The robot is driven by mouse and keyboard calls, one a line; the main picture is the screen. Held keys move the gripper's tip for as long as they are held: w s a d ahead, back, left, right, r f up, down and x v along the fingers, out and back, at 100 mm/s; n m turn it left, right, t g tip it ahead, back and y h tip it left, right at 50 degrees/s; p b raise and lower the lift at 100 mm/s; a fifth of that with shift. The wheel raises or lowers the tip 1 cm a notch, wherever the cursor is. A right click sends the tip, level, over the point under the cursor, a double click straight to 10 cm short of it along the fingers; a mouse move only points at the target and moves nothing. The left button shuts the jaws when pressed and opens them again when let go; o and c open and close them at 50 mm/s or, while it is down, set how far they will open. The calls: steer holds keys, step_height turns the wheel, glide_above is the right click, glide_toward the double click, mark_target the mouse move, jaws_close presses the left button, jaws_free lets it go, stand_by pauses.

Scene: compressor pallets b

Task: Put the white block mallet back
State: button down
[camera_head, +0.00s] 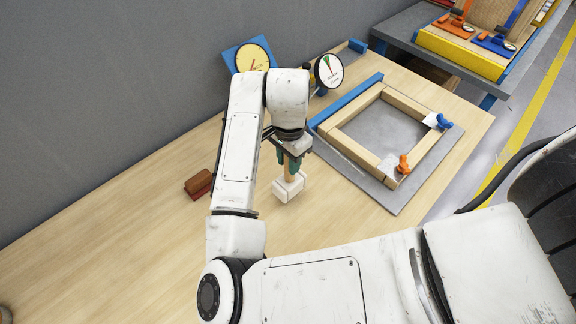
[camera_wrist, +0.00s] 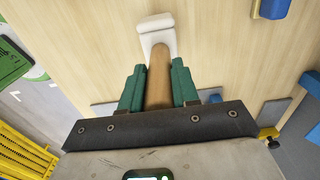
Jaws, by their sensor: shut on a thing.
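The white block mallet (camera_head: 288,187) has a white block head and a light wooden handle. My gripper (camera_head: 289,160) is shut on the handle, with the head hanging below it over the wooden table (camera_head: 150,220). In the wrist view, the green fingers of my gripper (camera_wrist: 158,88) press on both sides of the brown handle, and the mallet's white head (camera_wrist: 157,28) shows beyond the fingertips. I cannot tell whether the head touches the table. My arm covers part of the table behind it.
A wooden frame (camera_head: 352,154) on a grey plate stands to the right, with blue and orange clamps (camera_head: 403,164). A dark red block (camera_head: 198,184) lies left of my arm. A yellow dial (camera_head: 252,58) and a white dial (camera_head: 329,70) stand at the back.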

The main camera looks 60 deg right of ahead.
steer(key=shift+w+f+p, duration=0.15)
steer(key=shift+f+p, duration=0.35)
steer(key=shift+f, duration=1.25)
steer(key=c, duration=0.8)
jaws_free()
steer(key=shift+c, duration=0.2)
step_height(320, 180, up, 12)
steer(key=shift+r+b, duration=0.15)
steer(key=shift+b, duration=0.35)
